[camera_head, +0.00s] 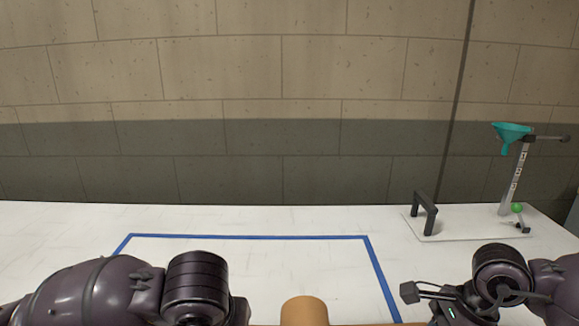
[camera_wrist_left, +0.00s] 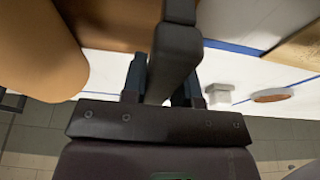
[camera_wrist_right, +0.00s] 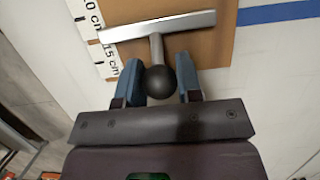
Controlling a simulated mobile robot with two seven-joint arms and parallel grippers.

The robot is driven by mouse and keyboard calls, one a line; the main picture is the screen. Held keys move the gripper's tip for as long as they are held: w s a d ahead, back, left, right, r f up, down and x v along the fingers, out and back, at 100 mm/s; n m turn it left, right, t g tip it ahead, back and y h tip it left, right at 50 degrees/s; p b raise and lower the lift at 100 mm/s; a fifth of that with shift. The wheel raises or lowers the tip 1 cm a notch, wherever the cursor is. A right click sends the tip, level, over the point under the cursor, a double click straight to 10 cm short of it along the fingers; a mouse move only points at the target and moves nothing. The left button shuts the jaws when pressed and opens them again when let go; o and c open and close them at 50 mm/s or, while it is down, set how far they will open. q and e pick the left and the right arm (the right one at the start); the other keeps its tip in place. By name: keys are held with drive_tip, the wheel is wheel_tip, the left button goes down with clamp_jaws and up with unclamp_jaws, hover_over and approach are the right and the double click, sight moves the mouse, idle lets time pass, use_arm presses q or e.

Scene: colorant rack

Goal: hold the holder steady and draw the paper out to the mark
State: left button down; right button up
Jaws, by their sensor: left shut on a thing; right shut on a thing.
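A tan paper roll (camera_head: 304,311) shows its top at the bottom edge of the head view. It also shows large in the left wrist view (camera_wrist_left: 35,45). My left gripper (camera_wrist_left: 162,78) is shut on a dark bar-shaped handle (camera_wrist_left: 177,45) beside the roll; the rest of the holder is mostly hidden. My right gripper (camera_wrist_right: 158,78) is shut on a round black knob (camera_wrist_right: 160,82) whose stem joins a pale metal bar (camera_wrist_right: 160,25). The bar lies across brown paper (camera_wrist_right: 205,45). A white scale (camera_wrist_right: 92,38) with "10" and "15 cm" runs beside the paper. I cannot make out a separate mark.
Blue tape (camera_head: 250,237) outlines an area on the white table. A reddish-brown disc (camera_wrist_left: 272,95) and a small white object (camera_wrist_left: 218,95) show in the left wrist view.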

drive_tip(key=shift+d, duration=0.15)
drive_tip(key=shift+d, duration=1.35)
drive_tip(key=o, duration=1.1)
drive_tip(key=v, duration=1.2)
